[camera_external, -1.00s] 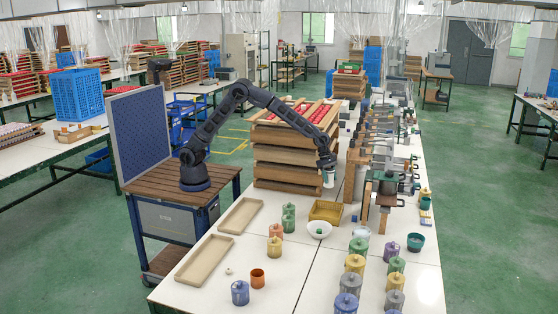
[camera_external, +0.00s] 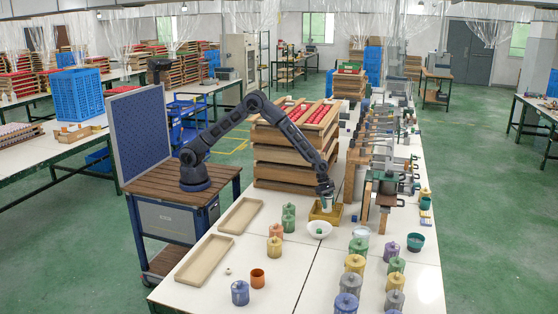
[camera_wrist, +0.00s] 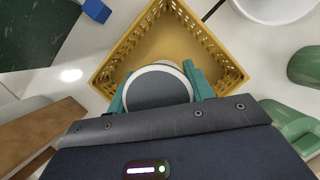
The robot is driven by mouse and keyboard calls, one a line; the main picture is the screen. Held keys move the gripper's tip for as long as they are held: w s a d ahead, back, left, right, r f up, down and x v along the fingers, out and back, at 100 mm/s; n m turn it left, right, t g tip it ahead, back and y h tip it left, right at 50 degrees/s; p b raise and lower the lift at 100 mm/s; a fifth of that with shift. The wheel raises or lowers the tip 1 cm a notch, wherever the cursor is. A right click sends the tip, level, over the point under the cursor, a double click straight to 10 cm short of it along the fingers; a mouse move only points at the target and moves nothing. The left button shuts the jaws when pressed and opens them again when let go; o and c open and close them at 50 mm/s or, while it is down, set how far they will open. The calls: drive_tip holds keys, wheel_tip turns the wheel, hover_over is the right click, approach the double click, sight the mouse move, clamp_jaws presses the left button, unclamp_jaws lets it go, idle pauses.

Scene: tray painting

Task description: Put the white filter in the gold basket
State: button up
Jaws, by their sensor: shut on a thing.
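The gold basket (camera_external: 314,214) stands on the white table in front of the stacked wooden trays; its rim and slotted walls fill the upper middle of the wrist view (camera_wrist: 205,38). My gripper (camera_external: 326,196) points down over the basket, its teal fingers (camera_wrist: 158,88) shut on the white filter (camera_wrist: 134,75). The filter is round with a white rim and a grey top face in the wrist view. It also shows as a small pale shape under my gripper in the external view (camera_external: 327,203). I cannot tell whether it touches the basket floor.
A small blue block (camera_wrist: 96,10) lies near the basket.

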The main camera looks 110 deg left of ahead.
sight(328, 207)
drive_tip(key=shift+f, duration=1.65)
drive_tip(key=shift+f, duration=0.1)
drive_tip(key=o, duration=1)
